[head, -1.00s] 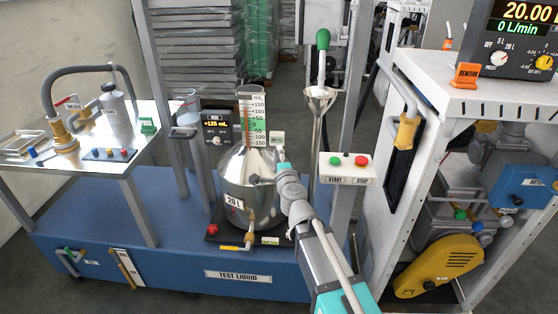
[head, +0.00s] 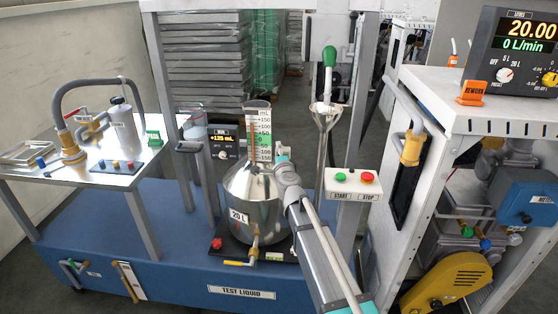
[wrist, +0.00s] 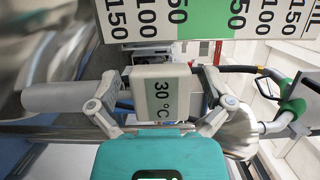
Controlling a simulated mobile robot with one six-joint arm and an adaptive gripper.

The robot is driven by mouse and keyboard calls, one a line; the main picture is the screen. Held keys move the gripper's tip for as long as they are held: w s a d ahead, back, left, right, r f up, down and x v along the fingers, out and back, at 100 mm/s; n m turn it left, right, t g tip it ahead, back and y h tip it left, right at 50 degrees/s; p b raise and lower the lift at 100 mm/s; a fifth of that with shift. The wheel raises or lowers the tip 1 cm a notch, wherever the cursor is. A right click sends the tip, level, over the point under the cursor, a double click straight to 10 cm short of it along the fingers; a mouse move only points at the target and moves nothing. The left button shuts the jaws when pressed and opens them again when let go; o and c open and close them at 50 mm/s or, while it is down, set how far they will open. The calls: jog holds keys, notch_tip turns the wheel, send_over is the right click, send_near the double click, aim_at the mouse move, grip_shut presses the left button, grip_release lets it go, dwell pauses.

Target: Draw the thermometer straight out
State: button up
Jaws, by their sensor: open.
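The thermometer's white box head, reading 30 °C, shows in the wrist view (wrist: 163,97), between the two fingers of my gripper (wrist: 160,86). The fingers are open, one on either side of the box; I cannot tell whether they touch it. In the head view my gripper (head: 282,158) is at the upper right of the steel 20 L can (head: 252,190), beside its neck scale. The thermometer is largely hidden there behind my gripper, and its stem is not visible in either view.
The graduated scale (head: 259,135) stands just left of my gripper and fills the top of the wrist view (wrist: 200,18). A green nozzle (head: 329,57) hangs over a funnel (head: 325,112) to the right. The START/STOP box (head: 353,184) is near my arm.

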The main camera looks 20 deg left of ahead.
jog(key=shift+w+a, duration=0.35)
jog(key=shift+w, duration=0.15)
jog(key=c, duration=1.1)
jog(key=shift+r+p, duration=5.3)
